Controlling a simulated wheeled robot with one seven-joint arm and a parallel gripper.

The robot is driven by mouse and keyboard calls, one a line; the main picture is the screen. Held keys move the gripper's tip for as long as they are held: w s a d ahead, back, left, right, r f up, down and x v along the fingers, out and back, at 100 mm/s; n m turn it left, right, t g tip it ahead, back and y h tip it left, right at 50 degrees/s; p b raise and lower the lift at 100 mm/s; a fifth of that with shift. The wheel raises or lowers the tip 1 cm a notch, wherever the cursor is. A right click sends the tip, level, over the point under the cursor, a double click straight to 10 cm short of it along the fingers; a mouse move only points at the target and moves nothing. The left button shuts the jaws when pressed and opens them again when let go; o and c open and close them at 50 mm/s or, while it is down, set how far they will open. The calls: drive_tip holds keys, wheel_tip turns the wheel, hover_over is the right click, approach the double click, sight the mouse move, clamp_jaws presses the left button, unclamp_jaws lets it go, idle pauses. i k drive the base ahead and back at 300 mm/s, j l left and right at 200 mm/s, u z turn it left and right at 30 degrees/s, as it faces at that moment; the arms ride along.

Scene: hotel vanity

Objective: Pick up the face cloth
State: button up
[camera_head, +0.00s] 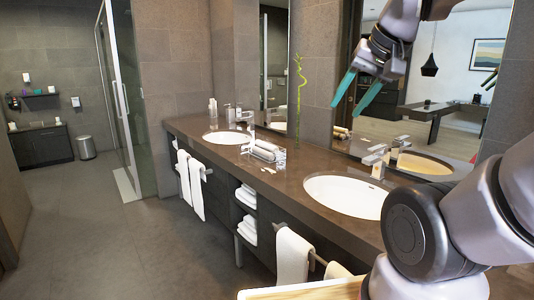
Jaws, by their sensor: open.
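No single cloth stands out as the face cloth. Rolled white cloths (266,150) lie on the dark vanity counter (290,174) between the two basins. Folded white cloths (246,196) are stacked in open shelves under the counter. White towels hang on rails at the counter front, a left pair (195,190) and a near one (293,258). My gripper (350,108), with teal fingers, is open and empty. It is raised above the counter, in front of the mirror, up and to the right of the rolled cloths, and touches nothing.
A near basin (345,196) with a faucet (377,160) and a far basin (227,137) are set in the counter. A bamboo stem (299,90) stands by the wall behind the rolls. The floor (120,240) at left is clear.

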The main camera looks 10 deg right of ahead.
sight(266, 146)
drive_tip(key=i, duration=0.15)
drive_tip(key=i+j+z, duration=0.1)
drive_tip(key=j, duration=0.25)
drive_tip(key=i+j, duration=0.2)
drive_tip(key=j, duration=0.2)
drive_tip(key=i+j+z, duration=0.15)
drive_tip(key=j, duration=0.2)
drive_tip(key=i+j, duration=0.1)
drive_tip(key=j, duration=0.3)
drive_tip(key=i+j+z, duration=0.1)
drive_tip(key=i+j, duration=0.2)
drive_tip(key=i+j+z, duration=0.15)
drive_tip(key=i+j, duration=0.2)
drive_tip(key=i+j+z, duration=0.1)
drive_tip(key=i+j, duration=0.2)
drive_tip(key=i+j+z, duration=0.15)
drive_tip(key=j, duration=0.35)
drive_tip(key=i+j+z, duration=0.1)
drive_tip(key=i+j, duration=0.25)
drive_tip(key=j, duration=0.1)
